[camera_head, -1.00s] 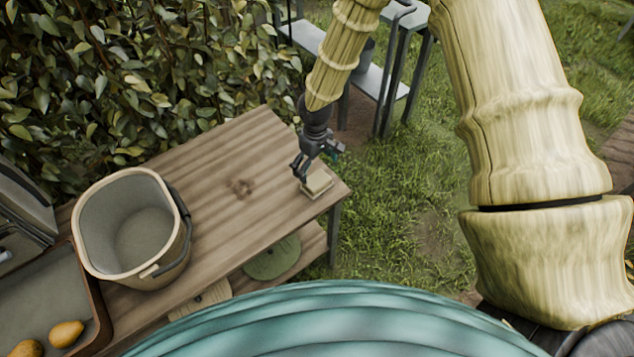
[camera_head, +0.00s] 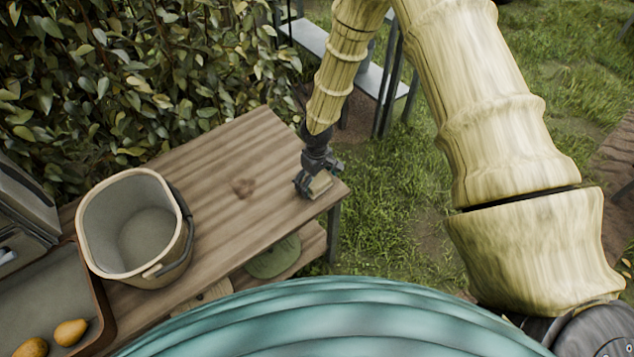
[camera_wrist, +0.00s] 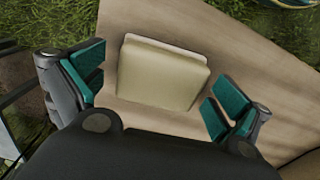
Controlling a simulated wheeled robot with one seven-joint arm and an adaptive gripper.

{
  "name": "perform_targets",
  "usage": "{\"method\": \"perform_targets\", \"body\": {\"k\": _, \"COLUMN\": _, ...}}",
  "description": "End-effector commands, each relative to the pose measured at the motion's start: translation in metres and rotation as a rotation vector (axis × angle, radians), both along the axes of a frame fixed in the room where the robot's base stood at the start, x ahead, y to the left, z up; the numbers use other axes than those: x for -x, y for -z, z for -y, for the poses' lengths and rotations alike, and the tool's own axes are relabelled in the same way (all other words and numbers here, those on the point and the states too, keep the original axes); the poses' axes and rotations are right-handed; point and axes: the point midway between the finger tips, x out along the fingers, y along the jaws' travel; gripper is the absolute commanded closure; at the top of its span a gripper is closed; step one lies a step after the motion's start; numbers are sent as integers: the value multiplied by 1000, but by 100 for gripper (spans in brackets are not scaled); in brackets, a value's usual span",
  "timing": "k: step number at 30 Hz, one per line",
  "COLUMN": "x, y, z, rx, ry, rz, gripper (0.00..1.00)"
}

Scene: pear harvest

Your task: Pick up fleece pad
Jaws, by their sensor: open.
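The fleece pad (camera_head: 320,186) is a small cream block lying flat near the right end of the wooden table (camera_head: 225,200). My gripper (camera_head: 308,189) is over it and hides part of it in the head view. In the wrist view the pad (camera_wrist: 160,75) lies between the two teal-padded fingers of my gripper (camera_wrist: 156,88), with a gap on each side. The gripper is open and holds nothing. The pad looks thick, with a flap-like upper edge.
A cream bucket (camera_head: 131,268) with a dark handle stands at the table's left. A brown-rimmed tray (camera_head: 96,290) with yellow pears (camera_head: 70,332) is beside it. A green round item (camera_head: 273,258) lies on the lower shelf. A leafy hedge (camera_head: 100,80) borders the back.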

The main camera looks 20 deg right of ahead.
Motion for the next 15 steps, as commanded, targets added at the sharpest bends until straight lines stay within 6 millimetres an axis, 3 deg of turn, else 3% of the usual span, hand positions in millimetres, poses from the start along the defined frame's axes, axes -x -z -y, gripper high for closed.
{"method": "perform_targets", "body": {"k": 4, "x": 0, "y": 0, "z": 0, "rx": 0, "ry": 0, "rz": 0, "gripper": 0}}
{"method": "perform_targets", "body": {"k": 12, "x": 0, "y": 0, "z": 0, "rx": 0, "ry": 0, "rz": -1, "gripper": 47}}
{"method": "perform_targets", "body": {"k": 15, "x": 0, "y": 0, "z": 0, "rx": 0, "ry": 0, "rz": -1, "gripper": 49}}
